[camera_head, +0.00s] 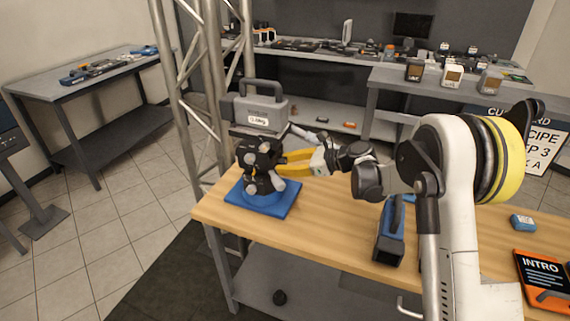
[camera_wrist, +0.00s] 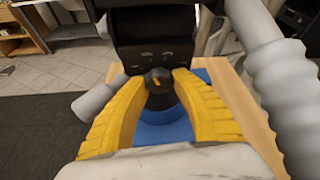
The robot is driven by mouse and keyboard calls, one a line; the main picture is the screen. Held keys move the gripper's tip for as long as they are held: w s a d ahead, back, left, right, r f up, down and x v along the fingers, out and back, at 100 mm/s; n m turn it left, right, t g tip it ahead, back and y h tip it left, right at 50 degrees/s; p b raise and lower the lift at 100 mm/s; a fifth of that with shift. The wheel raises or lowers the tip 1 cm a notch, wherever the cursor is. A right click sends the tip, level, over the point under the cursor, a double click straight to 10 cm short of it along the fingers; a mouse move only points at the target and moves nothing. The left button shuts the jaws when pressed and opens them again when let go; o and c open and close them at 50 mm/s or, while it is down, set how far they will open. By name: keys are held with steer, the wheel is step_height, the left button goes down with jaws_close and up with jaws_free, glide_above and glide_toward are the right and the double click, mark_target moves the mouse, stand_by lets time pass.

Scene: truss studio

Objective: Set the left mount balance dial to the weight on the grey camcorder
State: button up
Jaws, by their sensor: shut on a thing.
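The grey camcorder (camera_head: 262,111) sits on top of the black mount (camera_head: 252,163) at the table's left end. A white weight label is on its side, too small to read surely. The mount stands on a blue base (camera_head: 261,198), which also shows in the wrist view (camera_wrist: 165,134). My gripper (camera_head: 284,163) reaches the mount from the right. In the wrist view its yellow fingers (camera_wrist: 158,90) are shut on the dark balance dial (camera_wrist: 157,80), which has a small orange mark. The dial's scale is not readable.
A blue camcorder-like device (camera_head: 391,232) stands on the wooden table (camera_head: 325,226) below my arm. An orange INTRO slate (camera_head: 541,278) and a small blue box (camera_head: 523,222) lie at the right. A metal truss (camera_head: 196,85) rises behind the mount.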

stand_by(0.3)
steer(key=o, duration=1.2)
steer(key=shift+a, duration=0.1)
steer(key=v, duration=0.8)
steer(key=shift+r, duration=0.1)
steer(key=s+d+r+n+h, duration=0.3)
steer(key=s+r+n, duration=0.15)
steer(key=s, duration=0.45)
steer(key=s+d+r+n+h, duration=0.2)
steer(key=s+r+n+h, duration=0.15)
steer(key=s+n, duration=0.4)
steer(key=s+d+f+n+h, duration=0.1)
steer(key=s+d+n+h, duration=0.1)
steer(key=s, duration=0.4)
steer(key=s+d+f+n+t+h, duration=0.1)
steer(key=s+d+n+h, duration=0.1)
steer(key=s+d+n, duration=0.2)
steer(key=s+d+f+n+h, duration=0.1)
steer(key=s+d, duration=0.3)
steer(key=s, duration=0.5)
steer(key=shift+s+f+n+h, duration=0.25)
steer(key=shift+f+n+h, duration=0.15)
steer(key=shift+n, duration=0.5)
